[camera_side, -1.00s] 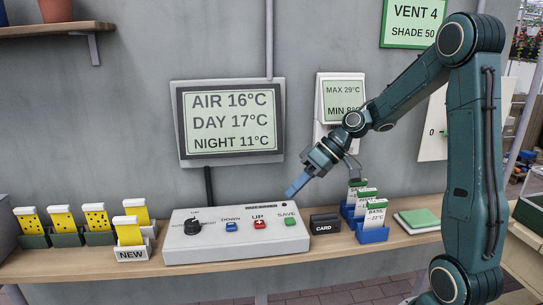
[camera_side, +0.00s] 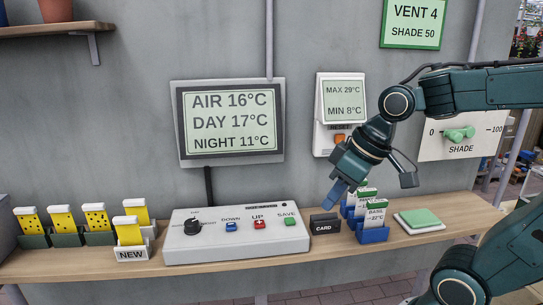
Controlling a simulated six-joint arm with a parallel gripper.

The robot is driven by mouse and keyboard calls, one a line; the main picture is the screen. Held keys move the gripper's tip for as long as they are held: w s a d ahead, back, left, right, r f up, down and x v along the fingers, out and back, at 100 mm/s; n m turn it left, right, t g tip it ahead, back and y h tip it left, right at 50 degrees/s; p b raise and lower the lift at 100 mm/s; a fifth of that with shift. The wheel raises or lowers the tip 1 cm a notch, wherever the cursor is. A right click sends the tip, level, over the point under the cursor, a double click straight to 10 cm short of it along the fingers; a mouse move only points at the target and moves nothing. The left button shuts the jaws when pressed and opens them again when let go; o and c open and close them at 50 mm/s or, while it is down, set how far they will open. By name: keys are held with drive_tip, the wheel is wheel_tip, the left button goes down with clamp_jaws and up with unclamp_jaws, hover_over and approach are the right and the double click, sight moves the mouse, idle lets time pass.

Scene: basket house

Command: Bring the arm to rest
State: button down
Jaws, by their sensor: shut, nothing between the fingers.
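My gripper (camera_side: 335,194) is shut and empty. It points down and to the left, in the air above the dark card slot (camera_side: 325,224) marked CARD. It appears just left of the blue card holders (camera_side: 373,234) and partly overlaps the rearmost cards in the picture. It looks clear of the shelf, though its exact depth cannot be told. My arm reaches in from the right, with its upper link level.
A white control box (camera_side: 200,250) with a knob and buttons stands left of the gripper. Yellow cards in holders (camera_side: 130,254) stand further left. A wall screen (camera_side: 230,165), a min-max display (camera_side: 344,100) and a shade dial (camera_side: 459,134) hang behind. A green pad (camera_side: 420,219) lies at right.

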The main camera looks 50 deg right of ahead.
drive_tip(key=s+m+h, duration=0.1)
drive_tip(key=s, duration=0.5)
drive_tip(key=shift+d+r+t, duration=0.2)
drive_tip(key=shift+r+t, duration=0.2)
drive_tip(key=shift+r, duration=0.05)
